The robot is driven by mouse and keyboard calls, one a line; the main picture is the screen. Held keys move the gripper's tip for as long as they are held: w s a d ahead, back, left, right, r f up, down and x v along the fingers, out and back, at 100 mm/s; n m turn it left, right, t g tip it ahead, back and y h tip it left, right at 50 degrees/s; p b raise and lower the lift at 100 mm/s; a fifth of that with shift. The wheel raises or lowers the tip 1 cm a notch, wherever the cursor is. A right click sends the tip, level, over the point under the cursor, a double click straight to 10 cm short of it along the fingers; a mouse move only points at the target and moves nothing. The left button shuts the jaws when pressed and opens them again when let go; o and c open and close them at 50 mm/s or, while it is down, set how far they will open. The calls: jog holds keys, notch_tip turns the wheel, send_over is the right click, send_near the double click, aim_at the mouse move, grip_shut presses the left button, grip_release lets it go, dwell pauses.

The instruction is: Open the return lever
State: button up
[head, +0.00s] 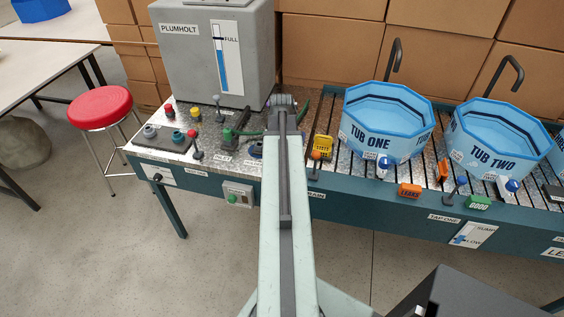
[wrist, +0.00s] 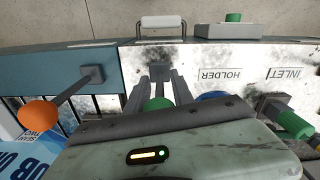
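No label reading "return" is legible, so I cannot tell which lever is the return lever. A lever with an orange ball knob (head: 316,155) stands at the bench's front edge, right of my arm; it also shows at left in the wrist view (wrist: 38,113). A green-handled valve (wrist: 292,124) is by the upside-down INLET label. A red-knobbed lever (head: 192,133) stands further left. My gripper (wrist: 160,82) points down over the bench near the HOLDER label, fingers apart; a green round part (wrist: 158,103) shows between them, contact unclear. My arm hides that spot in the head view.
Tub one (head: 388,125) and tub two (head: 498,135) stand on the rollers at right. The grey PLUMHOLT tank (head: 205,80) stands behind the bench's left part. A yellow sign (head: 323,147) is close right of my arm. A red stool (head: 100,107) stands at left.

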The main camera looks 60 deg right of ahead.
grip_shut()
jog(key=shift+w, duration=0.1)
dwell(1.2)
